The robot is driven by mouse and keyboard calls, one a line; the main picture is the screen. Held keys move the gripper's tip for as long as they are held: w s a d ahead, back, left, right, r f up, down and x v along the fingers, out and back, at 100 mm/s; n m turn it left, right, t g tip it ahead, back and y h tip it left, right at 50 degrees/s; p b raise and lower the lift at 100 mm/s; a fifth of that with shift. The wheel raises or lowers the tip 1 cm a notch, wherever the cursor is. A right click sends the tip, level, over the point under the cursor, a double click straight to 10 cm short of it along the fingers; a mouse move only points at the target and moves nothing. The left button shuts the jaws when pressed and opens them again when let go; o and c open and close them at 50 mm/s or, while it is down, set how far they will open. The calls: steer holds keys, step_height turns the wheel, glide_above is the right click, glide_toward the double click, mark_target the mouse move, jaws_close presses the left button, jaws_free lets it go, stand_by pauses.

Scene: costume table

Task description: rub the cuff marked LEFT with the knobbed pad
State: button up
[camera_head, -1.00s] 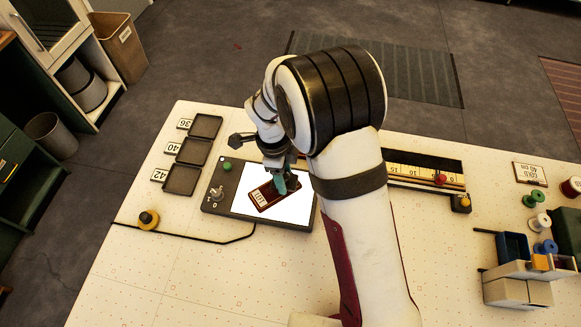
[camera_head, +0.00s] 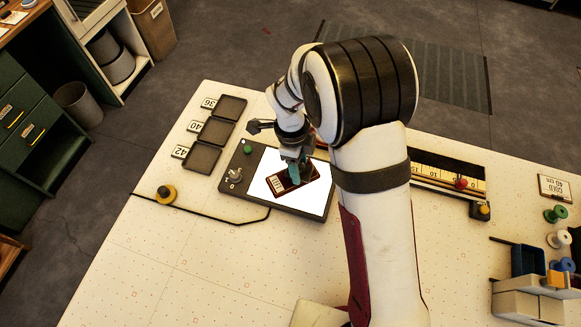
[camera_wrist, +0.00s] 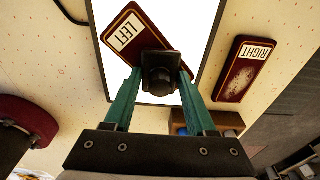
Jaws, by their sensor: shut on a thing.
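The dark red cuff marked LEFT (camera_wrist: 125,33) lies on the white lit panel; it also shows in the head view (camera_head: 277,185). My gripper (camera_wrist: 160,80) has two teal fingers shut on the black knobbed pad (camera_wrist: 160,62). The pad is over the end of the cuff away from its label. Its underside is hidden, and I cannot tell whether it touches the cuff. In the head view my gripper (camera_head: 297,174) points down over the cuff, and the pad is hard to make out. The cuff marked RIGHT (camera_wrist: 240,72) lies beside the panel in the wrist view.
The panel's dark frame (camera_head: 232,197) carries a green knob (camera_head: 248,149). Several black trays (camera_head: 216,131) stand to its left. A yellow and black knob (camera_head: 166,194) sits at the front left. A ruler rail (camera_head: 440,172) and thread spools (camera_head: 556,214) are to the right.

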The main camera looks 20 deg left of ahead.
mark_target(312, 165)
steer(key=shift+w+d, duration=1.1)
steer(key=shift+d, duration=0.05)
steer(key=shift+w+r, duration=0.15)
step_height(312, 165, up, 8)
steer(key=shift+d, duration=0.1)
